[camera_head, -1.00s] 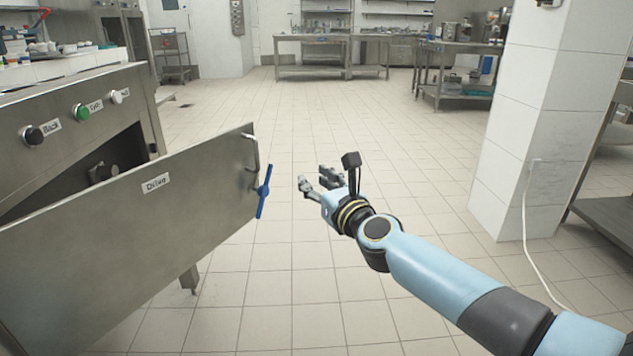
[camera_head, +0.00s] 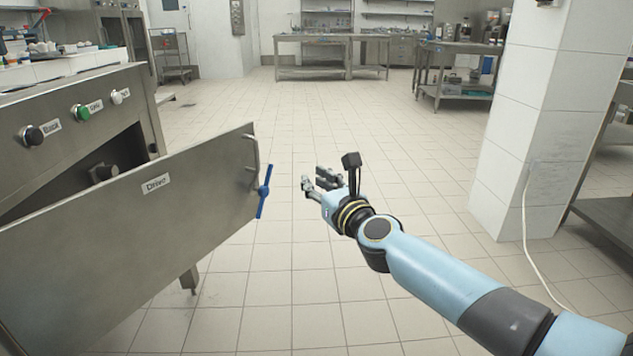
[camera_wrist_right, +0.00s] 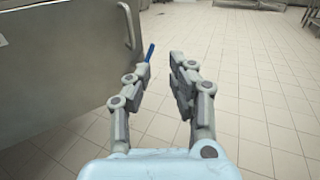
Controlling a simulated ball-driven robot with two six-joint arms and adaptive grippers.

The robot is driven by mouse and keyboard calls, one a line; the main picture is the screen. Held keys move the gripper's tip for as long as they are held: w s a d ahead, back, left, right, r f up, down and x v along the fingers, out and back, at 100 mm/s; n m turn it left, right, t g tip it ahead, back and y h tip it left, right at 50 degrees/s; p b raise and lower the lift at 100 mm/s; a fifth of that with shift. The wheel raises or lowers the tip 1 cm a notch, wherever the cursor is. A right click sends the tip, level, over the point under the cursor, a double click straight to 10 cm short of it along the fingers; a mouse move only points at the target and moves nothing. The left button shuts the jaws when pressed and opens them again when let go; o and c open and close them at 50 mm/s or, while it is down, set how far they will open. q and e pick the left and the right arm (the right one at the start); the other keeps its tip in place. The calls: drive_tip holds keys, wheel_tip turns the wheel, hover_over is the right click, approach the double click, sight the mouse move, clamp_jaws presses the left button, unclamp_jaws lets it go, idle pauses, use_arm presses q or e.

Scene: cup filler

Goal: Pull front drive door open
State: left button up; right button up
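The front drive door (camera_head: 120,235) is a steel panel labelled "Drive", swung out from the machine at the left of the head view. Behind it a dark opening with a black knob shows. A metal handle (camera_head: 251,155) and a blue latch (camera_head: 264,190) sit at its free edge. My right gripper (camera_head: 318,182) is open and empty, a little to the right of the latch and apart from it. In the right wrist view, the fingers (camera_wrist_right: 158,70) are spread, with the door (camera_wrist_right: 60,60) and its handle (camera_wrist_right: 129,25) to their left. My left gripper is not in view.
The machine's front panel (camera_head: 65,115) carries black, green and white knobs. A tiled pillar (camera_head: 540,120) with a hanging white cable stands at the right. Steel tables (camera_head: 315,50) stand far back.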

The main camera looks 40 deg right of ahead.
drive_tip(key=shift+o, duration=0.9)
drive_tip(key=s+a, duration=0.1)
drive_tip(key=s, duration=1.1)
drive_tip(key=shift+a, duration=0.35)
